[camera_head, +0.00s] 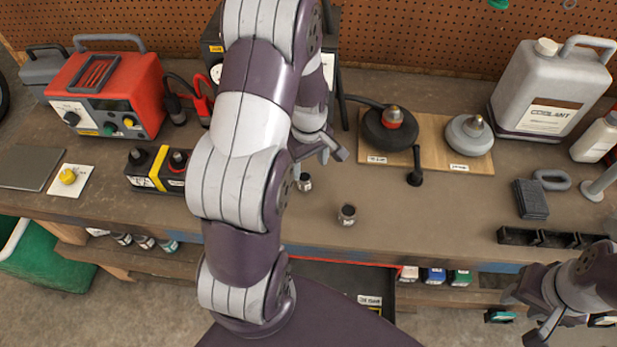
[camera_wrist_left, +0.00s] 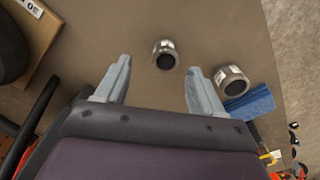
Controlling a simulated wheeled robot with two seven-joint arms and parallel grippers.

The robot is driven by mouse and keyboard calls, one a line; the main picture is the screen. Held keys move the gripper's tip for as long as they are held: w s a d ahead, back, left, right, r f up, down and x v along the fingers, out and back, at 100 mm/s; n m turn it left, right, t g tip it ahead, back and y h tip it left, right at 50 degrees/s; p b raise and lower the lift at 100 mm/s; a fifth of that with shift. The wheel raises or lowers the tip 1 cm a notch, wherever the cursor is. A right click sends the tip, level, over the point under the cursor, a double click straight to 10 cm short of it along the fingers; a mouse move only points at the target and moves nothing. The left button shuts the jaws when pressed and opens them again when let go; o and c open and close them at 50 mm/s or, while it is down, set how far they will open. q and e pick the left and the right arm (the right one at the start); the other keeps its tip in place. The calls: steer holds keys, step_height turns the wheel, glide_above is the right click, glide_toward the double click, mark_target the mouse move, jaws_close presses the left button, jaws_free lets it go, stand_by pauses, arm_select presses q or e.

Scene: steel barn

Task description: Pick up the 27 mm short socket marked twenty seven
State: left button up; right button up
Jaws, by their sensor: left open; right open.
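Two short steel sockets stand on the bench. One socket (camera_head: 305,182) is just below my left gripper (camera_head: 332,153) in the head view; the other socket (camera_head: 347,215) is nearer the bench's front edge. In the left wrist view, one socket (camera_wrist_left: 165,55) lies between the lines of my open left fingertips (camera_wrist_left: 158,72), and the other (camera_wrist_left: 231,80) is just outside the right finger. Both carry pale markings too small to read, so I cannot tell which is the twenty seven. My right gripper (camera_head: 522,318) is open and empty at the lower right.
A wooden board (camera_head: 440,125) with dark and grey round tools lies behind the sockets. A black battery (camera_head: 155,170) and red charger (camera_head: 108,95) stand left; a coolant can (camera_head: 548,95) stands right. A black rail (camera_head: 548,237) lies near the front edge.

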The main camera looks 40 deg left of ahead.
mark_target(305, 176)
arm_select(q)
steer(key=f, duration=0.3)
steer(key=s+a+f, duration=0.1)
steer(key=shift+f+p, duration=0.25)
steer(key=shift+p, duration=0.15)
steer(key=shift+w+d+f, duration=0.2)
steer(key=shift+w+f, duration=0.05)
steer(key=shift+f, duration=0.15)
steer(key=shift+s+a, duration=0.1)
steer(key=shift+s, duration=0.05)
steer(key=c, duration=1.2)
steer(key=shift+r, duration=0.1)
